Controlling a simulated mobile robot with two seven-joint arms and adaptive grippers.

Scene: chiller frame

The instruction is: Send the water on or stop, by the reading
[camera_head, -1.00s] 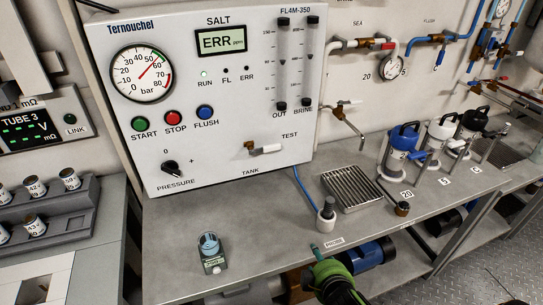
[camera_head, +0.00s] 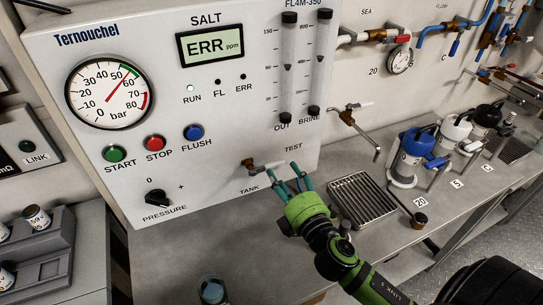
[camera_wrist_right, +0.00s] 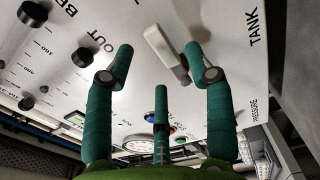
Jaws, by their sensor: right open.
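The grey control panel (camera_head: 130,50) carries a SALT display (camera_head: 209,46) that reads ERR ppm. My right gripper (camera_head: 284,176) is open at the lever. In the right wrist view the lever (camera_wrist_right: 160,45) shows between the spread fingertips (camera_wrist_right: 158,55), nearer the right one. My left gripper is out of view.
The pressure gauge (camera_head: 108,94) needle stands near 50 bar. A PRESSURE knob (camera_head: 155,197) is below. A drain grate (camera_head: 358,197) lies on the bench right of my gripper. Blue, white and black canisters (camera_head: 416,150) stand farther right. A cup (camera_head: 211,291) is at the bottom edge.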

